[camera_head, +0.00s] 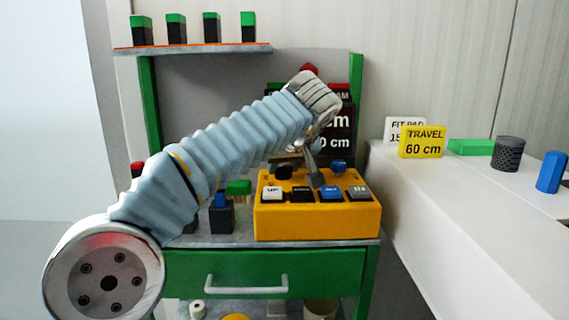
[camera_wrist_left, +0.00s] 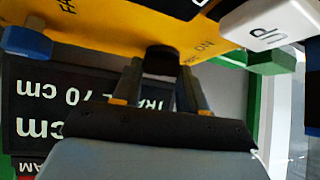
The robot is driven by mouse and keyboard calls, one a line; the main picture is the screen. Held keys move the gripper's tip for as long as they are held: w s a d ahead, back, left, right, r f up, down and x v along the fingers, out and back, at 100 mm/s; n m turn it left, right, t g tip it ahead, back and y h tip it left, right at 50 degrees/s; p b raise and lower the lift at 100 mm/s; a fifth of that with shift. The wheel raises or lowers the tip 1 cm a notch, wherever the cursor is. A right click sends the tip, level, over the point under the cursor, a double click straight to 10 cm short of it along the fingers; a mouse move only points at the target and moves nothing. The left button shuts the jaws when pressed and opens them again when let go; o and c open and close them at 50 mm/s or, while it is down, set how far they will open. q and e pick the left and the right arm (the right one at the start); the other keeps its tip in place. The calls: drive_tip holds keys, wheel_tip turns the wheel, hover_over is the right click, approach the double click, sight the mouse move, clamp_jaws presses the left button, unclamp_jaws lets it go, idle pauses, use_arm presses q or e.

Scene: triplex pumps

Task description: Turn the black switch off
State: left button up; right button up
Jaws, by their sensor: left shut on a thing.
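The yellow control box (camera_head: 318,220) stands on the green cart's top. The black switch (camera_head: 284,172) is a dark knob on the box's upper face, towards its left. In the left wrist view, which is upside down, the black switch (camera_wrist_left: 160,60) sits between the two fingers of my left gripper (camera_wrist_left: 158,72). The fingers are shut on it. In the head view my left gripper (camera_head: 308,165) reaches down over the box from behind and partly hides the area near the switch. My right gripper is not in view.
A blue knob (camera_head: 338,167) is on the box's right, with several push buttons, including a white UP button (camera_head: 271,192), in front. A dark sign (camera_head: 338,130) stands behind. A white counter (camera_head: 440,200) with a yellow TRAVEL sign (camera_head: 422,142) is at right.

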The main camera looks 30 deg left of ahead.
use_arm(q)
drive_tip(key=shift+s+a+f+m+t+h+b, duration=0.1)
drive_tip(key=shift+m+t+h+b, duration=0.35)
drive_tip(key=shift+m, duration=0.35)
drive_tip(key=shift+m+t+h, duration=0.25)
drive_tip(key=shift+m+h, duration=0.2)
drive_tip(key=shift+m, duration=0.25)
drive_tip(key=o, duration=1.1)
drive_tip(key=shift+c, duration=0.2)
drive_tip(key=shift+r, duration=0.2)
drive_tip(key=p+v, duration=0.1)
drive_tip(key=v, duration=1.2)
drive_tip(key=shift+s+r+p, duration=0.2)
drive_tip(key=shift+r+p, duration=0.05)
drive_tip(key=shift+p, duration=0.1)
